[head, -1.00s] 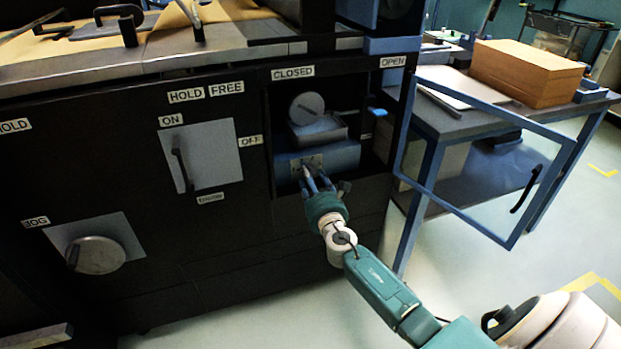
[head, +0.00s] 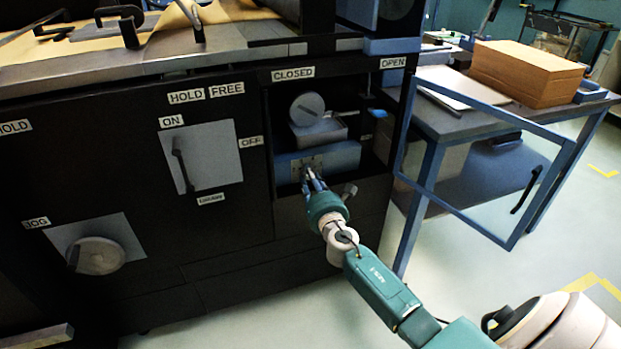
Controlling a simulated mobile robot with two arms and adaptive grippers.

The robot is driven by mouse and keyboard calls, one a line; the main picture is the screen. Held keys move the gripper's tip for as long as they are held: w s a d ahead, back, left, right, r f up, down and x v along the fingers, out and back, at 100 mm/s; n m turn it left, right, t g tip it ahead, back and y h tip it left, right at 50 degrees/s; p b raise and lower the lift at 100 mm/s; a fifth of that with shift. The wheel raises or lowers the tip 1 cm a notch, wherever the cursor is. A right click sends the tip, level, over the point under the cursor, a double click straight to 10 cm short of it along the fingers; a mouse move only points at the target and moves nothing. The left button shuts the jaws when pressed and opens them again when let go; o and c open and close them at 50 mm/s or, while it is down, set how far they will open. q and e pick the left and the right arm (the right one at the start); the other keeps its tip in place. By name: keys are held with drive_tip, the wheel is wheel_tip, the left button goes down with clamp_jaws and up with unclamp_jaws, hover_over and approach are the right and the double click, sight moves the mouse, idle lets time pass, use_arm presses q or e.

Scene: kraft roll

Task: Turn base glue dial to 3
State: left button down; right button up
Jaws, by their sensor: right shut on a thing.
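The base glue unit sits in the open bay of the black machine. Its blue front block (head: 340,158) carries a small pale dial plate (head: 303,168). My right gripper (head: 312,182) reaches into the bay and is shut at this plate, on what appears to be the glue dial. The fingers hide the dial itself, and its setting is too small to read. My left gripper is not in view.
A blue-framed clear door (head: 483,165) stands open to the right of the bay, beside my right arm. A table with a cardboard box (head: 525,73) is behind it. The ON/OFF lever panel (head: 203,157) and the JOG wheel (head: 97,255) are to the left.

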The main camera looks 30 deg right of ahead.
drive_tip(key=m, duration=0.4)
drive_tip(key=shift+y, duration=0.3)
drive_tip(key=shift+m+p, duration=0.3)
drive_tip(key=shift+m, duration=0.8)
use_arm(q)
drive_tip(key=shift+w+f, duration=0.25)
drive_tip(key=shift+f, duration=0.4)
use_arm(e)
drive_tip(key=shift+d, duration=0.1)
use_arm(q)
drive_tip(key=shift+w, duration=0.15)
use_arm(e)
drive_tip(key=o, duration=1.2)
drive_tip(key=shift+c, duration=0.2)
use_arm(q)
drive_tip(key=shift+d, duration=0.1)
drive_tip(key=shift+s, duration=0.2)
use_arm(e)
drive_tip(key=shift+s, duration=0.15)
drive_tip(key=v, duration=1.2)
drive_tip(key=shift+r, duration=0.3)
